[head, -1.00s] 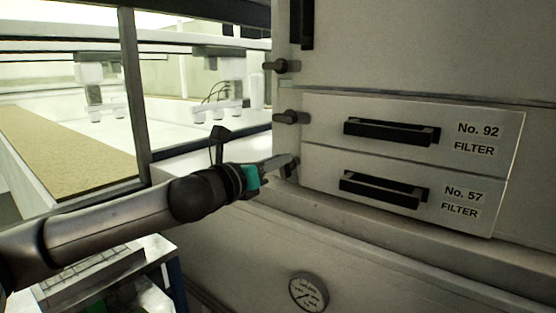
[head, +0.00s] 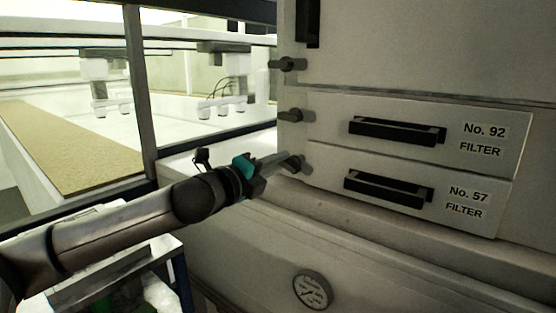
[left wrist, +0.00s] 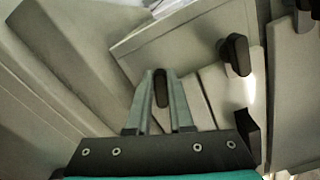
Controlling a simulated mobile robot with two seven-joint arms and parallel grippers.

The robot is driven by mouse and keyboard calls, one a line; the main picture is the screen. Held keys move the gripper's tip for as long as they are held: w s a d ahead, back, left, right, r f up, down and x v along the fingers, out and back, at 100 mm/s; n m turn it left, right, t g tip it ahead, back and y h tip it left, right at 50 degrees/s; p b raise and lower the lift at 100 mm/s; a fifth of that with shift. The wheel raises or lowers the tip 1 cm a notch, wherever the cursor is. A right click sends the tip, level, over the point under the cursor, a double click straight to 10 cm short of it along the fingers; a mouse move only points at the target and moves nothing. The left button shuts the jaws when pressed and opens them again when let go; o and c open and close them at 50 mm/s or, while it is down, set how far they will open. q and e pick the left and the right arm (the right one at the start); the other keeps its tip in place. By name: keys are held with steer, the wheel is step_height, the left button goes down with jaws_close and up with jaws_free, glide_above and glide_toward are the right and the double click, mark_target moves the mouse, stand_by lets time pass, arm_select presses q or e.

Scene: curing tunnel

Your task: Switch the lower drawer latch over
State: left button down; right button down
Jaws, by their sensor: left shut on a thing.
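The lower drawer latch (head: 302,164) is a small dark knob at the left end of the lower drawer (head: 336,199), labelled No. 57 FILTER. My left gripper (head: 284,160) comes in from the left and is shut on this latch. In the left wrist view, the two grey fingers (left wrist: 162,100) lie on either side of the dark latch handle (left wrist: 161,88). The fingers partly hide the latch in the head view, so its exact angle is hard to tell there. My right gripper is not in view.
The upper drawer (head: 330,145), No. 92 FILTER, has its own latch (head: 290,115) just above. Another dark latch (head: 288,64) sits higher up. Both drawers have black handles and look closed. A glazed frame stands at left.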

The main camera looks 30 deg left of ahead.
arm_select(q)
steer(key=shift+a+f+n+p, duration=0.1)
steer(key=shift+f+n+p, duration=0.15)
steer(key=shift+n, duration=0.8)
steer(key=shift+f+n+p, duration=0.1)
steer(key=shift+n+p, duration=0.25)
steer(key=shift+n, duration=0.7)
steer(key=c, duration=0.8)
jaws_free()
steer(key=shift+s, duration=0.1)
steer(key=s+a+p, duration=0.1)
steer(key=s, duration=1.4)
